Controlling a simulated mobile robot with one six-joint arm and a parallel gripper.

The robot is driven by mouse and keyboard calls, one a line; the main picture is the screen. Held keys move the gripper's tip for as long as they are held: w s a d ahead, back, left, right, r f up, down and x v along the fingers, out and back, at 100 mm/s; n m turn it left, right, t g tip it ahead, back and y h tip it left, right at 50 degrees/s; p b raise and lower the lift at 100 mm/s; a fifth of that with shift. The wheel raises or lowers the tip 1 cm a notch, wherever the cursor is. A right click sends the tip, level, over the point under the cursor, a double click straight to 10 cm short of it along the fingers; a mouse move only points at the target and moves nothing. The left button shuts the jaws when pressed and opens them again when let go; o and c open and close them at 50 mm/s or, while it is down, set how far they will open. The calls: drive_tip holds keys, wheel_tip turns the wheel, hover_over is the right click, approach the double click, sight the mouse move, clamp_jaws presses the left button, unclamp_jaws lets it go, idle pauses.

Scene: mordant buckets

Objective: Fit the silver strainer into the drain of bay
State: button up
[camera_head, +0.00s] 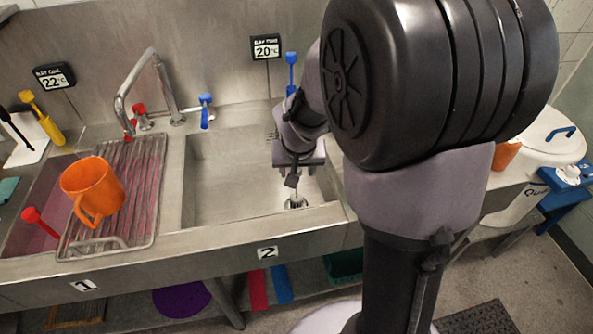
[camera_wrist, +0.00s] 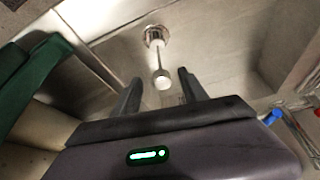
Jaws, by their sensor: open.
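The silver strainer (camera_wrist: 162,80) shows in the wrist view as a thin stem with a pale round knob. Its lower end is at the round drain (camera_wrist: 154,36) in the sink floor. I cannot tell if it is fully seated. In the head view the strainer (camera_head: 297,200) is small and bright, at the drain in bay 2. My gripper (camera_head: 293,181) is just above it, pointing down. In the wrist view my gripper (camera_wrist: 158,80) is open, with one finger on each side of the knob and gaps visible on both sides.
The bay 2 basin (camera_head: 225,190) is otherwise empty, with walls around my gripper. To the left, an orange jug (camera_head: 92,188) stands on a wire rack (camera_head: 140,190) over bay 1. A tap (camera_head: 150,85) rises behind. A blue-handled lid (camera_head: 548,138) is at right.

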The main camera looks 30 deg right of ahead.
drive_tip(key=s+a+r+y, duration=0.2)
drive_tip(key=s+a+r, duration=0.5)
drive_tip(key=s, duration=0.3)
drive_tip(key=s+a+r+t+y, duration=0.1)
drive_tip(key=s+a+r+y, duration=0.1)
drive_tip(key=s+a+r, duration=0.5)
drive_tip(key=s+a, duration=0.2)
drive_tip(key=s, duration=0.1)
drive_tip(key=shift+a+r+n+t, duration=0.25)
drive_tip(key=shift+r+n+t, duration=0.05)
drive_tip(key=shift+r, duration=0.1)
